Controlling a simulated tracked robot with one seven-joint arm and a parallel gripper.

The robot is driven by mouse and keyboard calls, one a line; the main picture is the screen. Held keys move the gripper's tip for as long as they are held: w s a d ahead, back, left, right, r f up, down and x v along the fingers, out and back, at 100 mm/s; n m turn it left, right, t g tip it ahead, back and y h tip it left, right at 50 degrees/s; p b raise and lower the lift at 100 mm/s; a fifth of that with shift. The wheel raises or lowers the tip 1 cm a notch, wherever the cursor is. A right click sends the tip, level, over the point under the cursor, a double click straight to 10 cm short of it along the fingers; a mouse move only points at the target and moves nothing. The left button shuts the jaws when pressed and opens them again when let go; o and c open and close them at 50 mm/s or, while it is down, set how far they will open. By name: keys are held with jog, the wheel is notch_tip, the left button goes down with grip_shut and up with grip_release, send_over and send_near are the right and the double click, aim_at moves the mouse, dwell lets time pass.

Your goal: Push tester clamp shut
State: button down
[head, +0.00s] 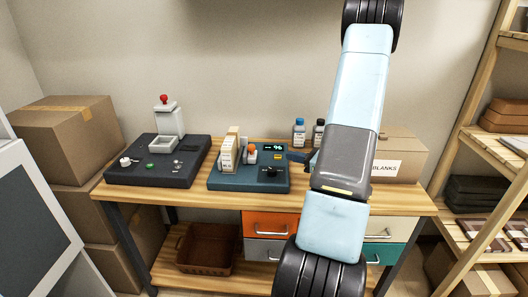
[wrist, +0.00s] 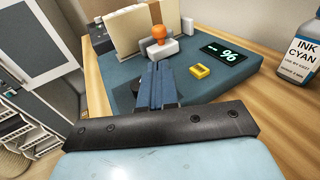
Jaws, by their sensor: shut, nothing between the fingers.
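The tester (head: 248,182) is a teal box on the wooden bench, also in the wrist view (wrist: 122,91). Its clamp is a small white fitting with an orange knob (head: 251,149), which shows at the top of the wrist view (wrist: 159,33). Beige cards (head: 229,150) stand upright beside the clamp. I cannot tell how far the clamp is closed. My gripper (wrist: 154,66) is shut and empty, its blue fingers pointing toward the orange knob, with a gap before it. In the head view, my gripper (head: 298,157) is at the tester's right edge. My arm hides the bench behind it.
A dark press (head: 164,172) with a red knob stands left of the tester. The tester has a lit display (wrist: 222,55) and a yellow piece (wrist: 201,71).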

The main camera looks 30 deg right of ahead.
send_over(261, 163)
jog(key=shift+f, duration=0.7)
